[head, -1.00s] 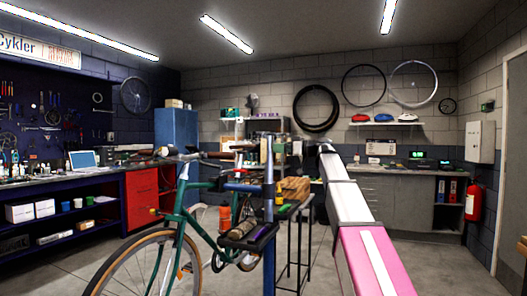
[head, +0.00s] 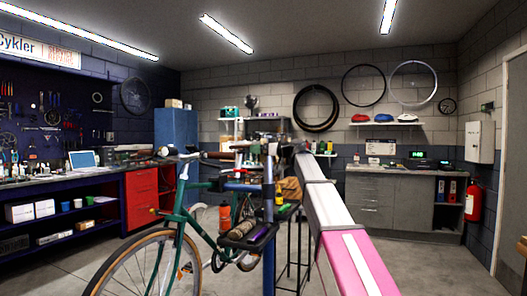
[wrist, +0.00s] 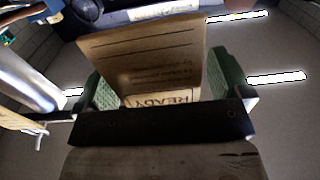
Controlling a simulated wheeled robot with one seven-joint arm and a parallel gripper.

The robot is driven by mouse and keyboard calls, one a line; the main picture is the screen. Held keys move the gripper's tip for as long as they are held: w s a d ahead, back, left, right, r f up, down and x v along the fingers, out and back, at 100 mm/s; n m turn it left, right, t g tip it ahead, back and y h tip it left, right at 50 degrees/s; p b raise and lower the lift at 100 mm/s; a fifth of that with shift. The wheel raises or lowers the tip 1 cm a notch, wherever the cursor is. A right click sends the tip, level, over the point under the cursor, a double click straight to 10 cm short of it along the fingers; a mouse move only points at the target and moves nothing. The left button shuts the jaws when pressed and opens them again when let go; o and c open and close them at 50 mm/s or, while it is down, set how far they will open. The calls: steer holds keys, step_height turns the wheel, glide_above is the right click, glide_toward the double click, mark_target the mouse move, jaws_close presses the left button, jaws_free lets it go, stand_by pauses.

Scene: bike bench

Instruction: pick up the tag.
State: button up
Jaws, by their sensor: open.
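The tag (wrist: 145,55) is a brown card with printed lines and the word READY, upside down in the wrist view. It lies between the two green finger pads of my gripper (wrist: 168,84). My gripper is open, with one pad at each side of the tag; I cannot tell whether either pad touches it.
A green bike (head: 192,218) stands at centre left, beside a blue repair-stand post (head: 269,215) with a dark tool tray (head: 247,237). A bare metal tube (wrist: 25,80) passes left of my gripper in the wrist view. The floor at front left is clear.

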steer(key=c, duration=1.1)
steer(key=shift+o, duration=0.2)
steer(key=shift+r, duration=0.15)
steer(key=r+v, duration=0.1)
steer(key=v, duration=1.7)
steer(key=shift+r, duration=0.2)
